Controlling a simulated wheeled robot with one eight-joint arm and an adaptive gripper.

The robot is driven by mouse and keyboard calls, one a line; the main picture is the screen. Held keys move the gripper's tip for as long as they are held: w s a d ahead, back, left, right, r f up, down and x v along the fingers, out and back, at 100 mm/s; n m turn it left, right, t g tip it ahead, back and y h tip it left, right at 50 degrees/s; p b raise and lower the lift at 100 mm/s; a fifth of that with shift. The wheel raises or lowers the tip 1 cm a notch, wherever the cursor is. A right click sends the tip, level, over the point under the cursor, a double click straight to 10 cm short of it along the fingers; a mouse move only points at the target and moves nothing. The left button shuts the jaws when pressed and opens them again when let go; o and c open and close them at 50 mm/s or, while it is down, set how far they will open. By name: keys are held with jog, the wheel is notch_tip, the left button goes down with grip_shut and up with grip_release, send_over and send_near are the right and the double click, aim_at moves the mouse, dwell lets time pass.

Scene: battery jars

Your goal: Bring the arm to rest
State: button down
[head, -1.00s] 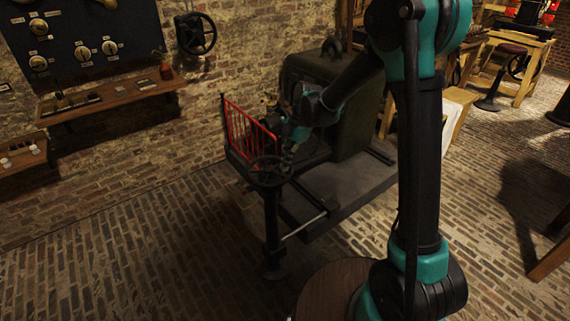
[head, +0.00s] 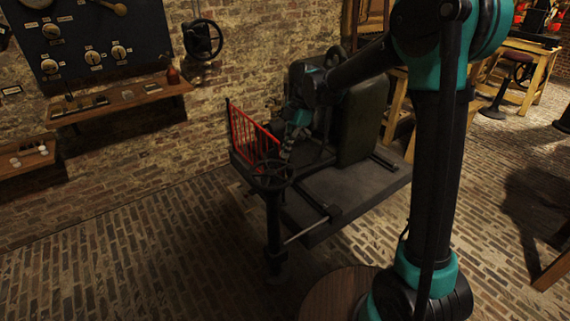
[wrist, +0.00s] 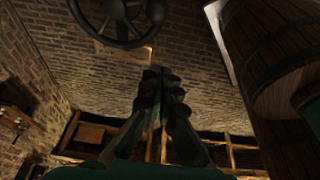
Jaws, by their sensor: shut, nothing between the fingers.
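My arm reaches from the right of the head view over the dark machine. My gripper (head: 287,152) hangs at its end, pointing down, close to the red rail and behind the machine's handwheel as seen from the head. It is small and dark there, and parts blend into the machine. In the wrist view my gripper (wrist: 160,78) shows its two fingers close together, with nothing held between them.
The red rail (head: 252,136) and handwheel (head: 272,175) stand at the machine's near left end. The dark cabinet (head: 362,120) rises right of my gripper. A shelf (head: 120,102) and gauge panel (head: 90,40) are on the brick wall. Brick floor (head: 130,230) at left is clear.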

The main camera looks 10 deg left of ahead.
jog(key=s+d+f+m+t, duration=0.1)
jog(key=s+d+m+t, duration=0.15)
jog(key=d+m, duration=0.6)
jog(key=s+d+f+m+t, duration=0.15)
jog(key=s+d+m, duration=0.35)
jog(key=d, duration=0.7)
jog(key=s+d+f+m+t+h, duration=0.2)
jog(key=s+d+f+m, duration=0.4)
jog(key=s+d+m, duration=0.3)
jog(key=d+m+t, duration=0.1)
jog(key=d+m, duration=0.1)
jog(key=m, duration=0.2)
jog(key=shift+s+d+h, duration=0.35)
jog(key=shift+d+h, duration=0.05)
jog(key=shift+a+r, duration=0.1)
